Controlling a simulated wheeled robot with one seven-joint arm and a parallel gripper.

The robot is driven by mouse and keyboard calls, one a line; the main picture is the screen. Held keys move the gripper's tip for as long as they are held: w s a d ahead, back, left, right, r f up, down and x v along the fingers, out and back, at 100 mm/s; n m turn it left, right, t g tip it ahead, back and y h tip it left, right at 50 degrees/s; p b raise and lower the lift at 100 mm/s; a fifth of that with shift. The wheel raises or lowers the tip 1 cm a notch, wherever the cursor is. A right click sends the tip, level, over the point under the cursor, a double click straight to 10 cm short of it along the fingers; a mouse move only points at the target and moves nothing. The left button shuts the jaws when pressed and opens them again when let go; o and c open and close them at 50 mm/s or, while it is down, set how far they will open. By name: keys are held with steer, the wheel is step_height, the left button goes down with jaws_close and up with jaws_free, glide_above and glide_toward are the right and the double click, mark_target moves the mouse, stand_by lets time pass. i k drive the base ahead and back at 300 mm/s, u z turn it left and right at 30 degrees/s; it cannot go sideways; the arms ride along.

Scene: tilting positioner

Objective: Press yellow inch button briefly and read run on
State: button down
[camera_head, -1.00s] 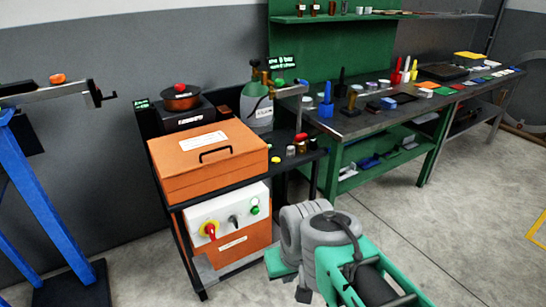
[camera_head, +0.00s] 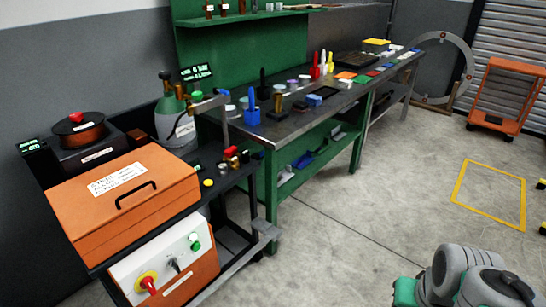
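A small yellow round button or cap (camera_head: 208,182) shows on the black cart top, just right of the orange box; I cannot tell if it is the inch button. The white control panel (camera_head: 165,258) below the box carries a red and yellow rotary switch (camera_head: 147,283), a black knob (camera_head: 174,265) and green and white buttons (camera_head: 194,242). No tilting positioner can be made out with certainty. My gripper is not in view; only grey and green links of my arm show at the lower right.
The orange box (camera_head: 125,200) sits on the cart beside a gas cylinder (camera_head: 174,122) and a wire spool (camera_head: 80,130). A green workbench (camera_head: 271,195) holds tools and cups. A large grey ring (camera_head: 472,63) and an orange trolley (camera_head: 490,92) stand at the back right. Open floor lies in the middle.

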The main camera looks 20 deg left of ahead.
mark_target(207, 183)
steer(key=z, duration=0.45)
steer(key=i, duration=1.5)
steer(key=u, duration=2.75)
